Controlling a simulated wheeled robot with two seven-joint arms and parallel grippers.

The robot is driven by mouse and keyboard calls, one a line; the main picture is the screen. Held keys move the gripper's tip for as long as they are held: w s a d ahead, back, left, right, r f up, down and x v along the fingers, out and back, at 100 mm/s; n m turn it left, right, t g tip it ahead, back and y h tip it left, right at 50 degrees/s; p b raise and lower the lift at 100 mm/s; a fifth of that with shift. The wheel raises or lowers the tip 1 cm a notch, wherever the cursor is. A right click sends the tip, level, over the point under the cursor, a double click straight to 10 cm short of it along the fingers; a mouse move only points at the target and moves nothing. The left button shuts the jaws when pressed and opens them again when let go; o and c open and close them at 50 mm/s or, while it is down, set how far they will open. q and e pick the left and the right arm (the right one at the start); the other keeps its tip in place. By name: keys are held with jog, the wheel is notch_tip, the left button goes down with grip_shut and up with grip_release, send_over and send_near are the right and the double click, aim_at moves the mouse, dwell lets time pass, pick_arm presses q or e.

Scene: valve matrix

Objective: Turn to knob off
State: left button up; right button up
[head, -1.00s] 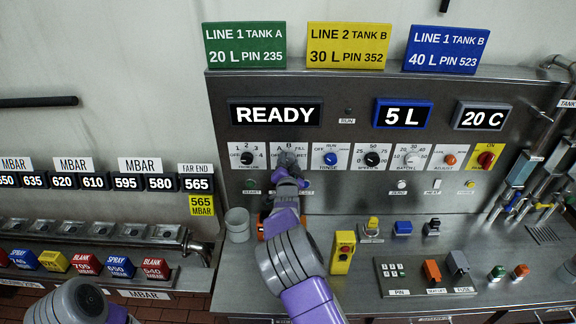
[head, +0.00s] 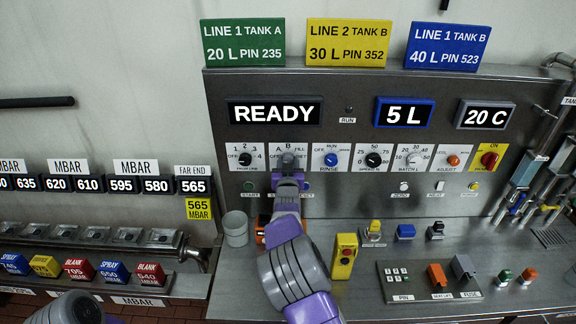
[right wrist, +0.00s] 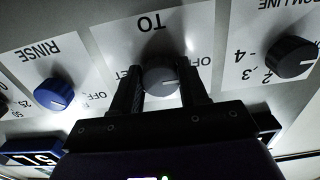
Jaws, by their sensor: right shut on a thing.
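The grey TO knob (right wrist: 160,80) sits between the two fingers of my right gripper (right wrist: 165,88) in the right wrist view, where its white plate is upside down. The gripper is shut on the knob. The knob's pale mark points right in that view, towards the partly covered OFF lettering. In the head view my right gripper (head: 288,164) is at the panel in front of the TO knob and covers most of it. My left gripper is out of view.
The black FROM LINE knob (head: 245,159) is just left and the blue RINSE knob (head: 331,160) just right. The READY display (head: 275,113) is above. A grey cup (head: 236,229) and a yellow button box (head: 344,255) stand on the bench below, near my right arm.

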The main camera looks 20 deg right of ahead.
dwell(0.5)
jog(key=o, duration=1.1)
jog(key=shift+c, duration=0.2)
jog(key=v, duration=0.7)
jog(key=shift+s+b, duration=0.3)
jog(key=shift+b, duration=0.1)
jog(key=shift+a, duration=0.1)
